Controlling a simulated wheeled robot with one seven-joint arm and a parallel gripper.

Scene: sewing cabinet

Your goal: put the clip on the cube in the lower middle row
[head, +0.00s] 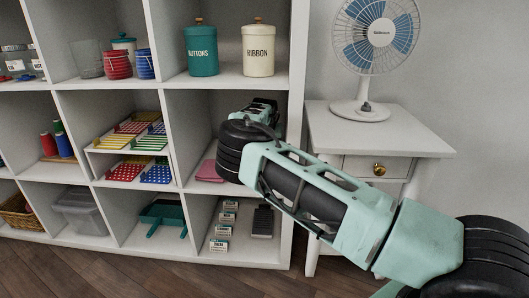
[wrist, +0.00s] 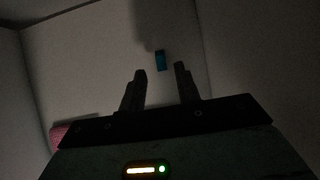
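My gripper (wrist: 160,72) is open in the wrist view, its two dark fingers apart with nothing between them. A small teal-blue block-like piece (wrist: 160,60) shows just beyond the fingertips, against a pale surface. The view is dark, and I cannot tell whether this piece is the clip or the cube. No other piece that I can make out as either shows. In the head view my arm reaches into the right compartment of the shelf's middle row and covers much of it; my fingers and the teal piece are hidden there.
A pink folded item (head: 208,171) lies at the left of that compartment; it also shows in the wrist view (wrist: 62,135). Patterned trays (head: 140,130) fill the compartment to the left. The white shelf (head: 230,82) has close walls. A side table (head: 385,140) with a fan (head: 375,40) stands right.

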